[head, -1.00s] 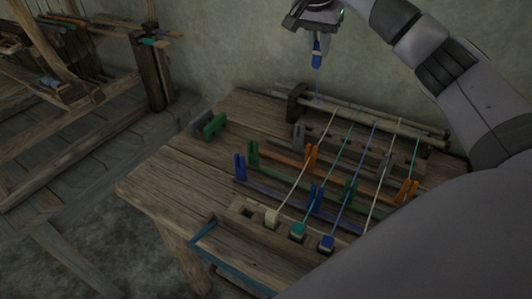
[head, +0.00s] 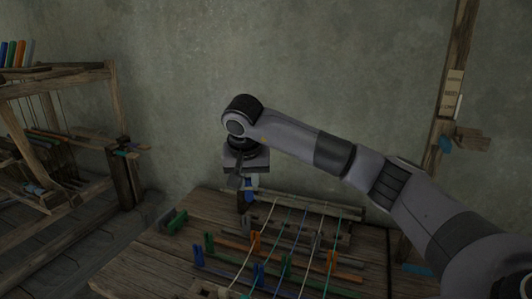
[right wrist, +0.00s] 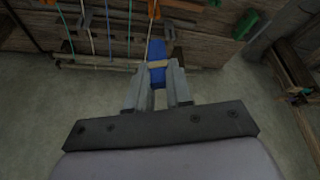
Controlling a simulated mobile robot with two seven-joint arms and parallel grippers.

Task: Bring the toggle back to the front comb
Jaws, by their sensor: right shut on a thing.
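My right gripper (head: 249,178) is shut on a blue toggle (head: 251,187), which hangs below it near the back left end of the table loom. In the right wrist view the blue toggle (right wrist: 156,52) sits between the two grey fingers (right wrist: 157,75), with a pale band across it. The front comb (head: 206,288) is at the bottom edge of the head view, mostly cut off; the toggles there are out of view. Coloured warp threads (head: 317,243) run from the back bars toward the front. My left gripper is not in view.
Upright pegs in blue (head: 198,255), green (head: 209,243) and orange (head: 255,242) rise from the slats across the table. A green and grey block (head: 173,222) lies at the table's back left. A larger wooden loom (head: 62,75) stands at left. The wall (head: 340,70) is behind.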

